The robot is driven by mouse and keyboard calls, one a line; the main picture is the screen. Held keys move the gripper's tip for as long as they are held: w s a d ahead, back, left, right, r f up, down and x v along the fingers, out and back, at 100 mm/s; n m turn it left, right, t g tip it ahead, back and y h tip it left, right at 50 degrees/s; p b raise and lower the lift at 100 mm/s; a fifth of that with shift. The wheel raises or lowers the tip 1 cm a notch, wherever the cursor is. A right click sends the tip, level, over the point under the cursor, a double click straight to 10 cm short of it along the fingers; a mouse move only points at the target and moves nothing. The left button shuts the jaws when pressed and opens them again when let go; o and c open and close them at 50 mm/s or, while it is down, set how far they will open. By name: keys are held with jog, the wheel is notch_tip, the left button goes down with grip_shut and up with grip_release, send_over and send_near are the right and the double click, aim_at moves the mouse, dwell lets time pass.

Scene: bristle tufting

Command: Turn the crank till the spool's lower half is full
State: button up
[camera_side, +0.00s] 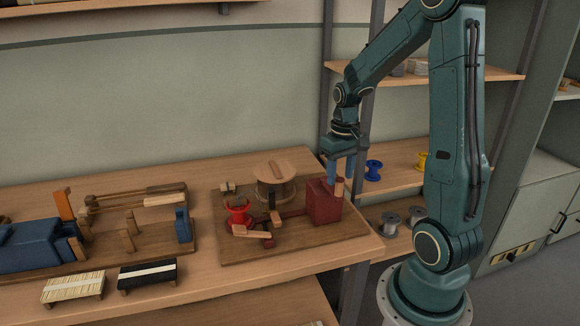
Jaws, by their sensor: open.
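A small red spool (237,213) stands on the left part of a wooden base board (295,246). A red box (321,204) stands on the board's right part, and a red bar runs from it toward the spool. A light wooden upright piece (339,188), which looks like the crank's handle, shows at the box's right side. My gripper (340,180) points down there, open, with its blue fingers about this piece. I cannot tell whether they touch it. How full the spool's lower half is, is too small to tell.
A wooden drum with a round lid (274,180) stands behind the spool. A wooden arm (251,231) lies before it. Shelves with blue (373,170) and grey spools (391,223) stand right.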

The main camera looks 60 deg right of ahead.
aim_at(340, 179)
jog(key=shift+f, duration=1.6)
grip_shut()
